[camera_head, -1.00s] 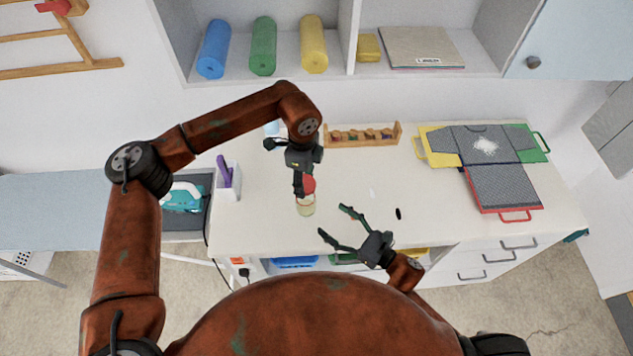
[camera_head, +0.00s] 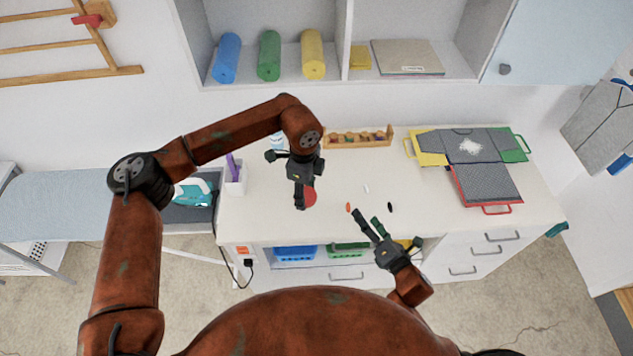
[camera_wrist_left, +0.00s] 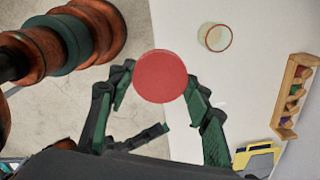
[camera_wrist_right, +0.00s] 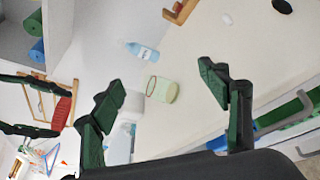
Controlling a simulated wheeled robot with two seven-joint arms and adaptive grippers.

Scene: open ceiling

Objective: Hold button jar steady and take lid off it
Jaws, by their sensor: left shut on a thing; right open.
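My left gripper (camera_head: 301,203) is shut on the red round lid (camera_head: 310,197), which it holds above the table. The left wrist view shows the lid (camera_wrist_left: 160,77) between its fingers, apart from the jar. The button jar (camera_wrist_left: 215,37) stands uncovered on the white table; its open round mouth shows there. In the right wrist view the jar (camera_wrist_right: 163,90) is pale, see-through and greenish, with a reddish rim. In the head view it is hidden, apparently behind the lid and left gripper. My right gripper (camera_head: 372,224) is open and empty near the table's front edge, apart from the jar.
A bottle (camera_wrist_right: 142,51) stands near the jar. Small orange (camera_head: 348,207), white (camera_head: 366,188) and black (camera_head: 390,207) pieces lie on the table. A wooden rack (camera_head: 357,138) stands at the back; a folding board with a grey shirt (camera_head: 470,145) lies at right.

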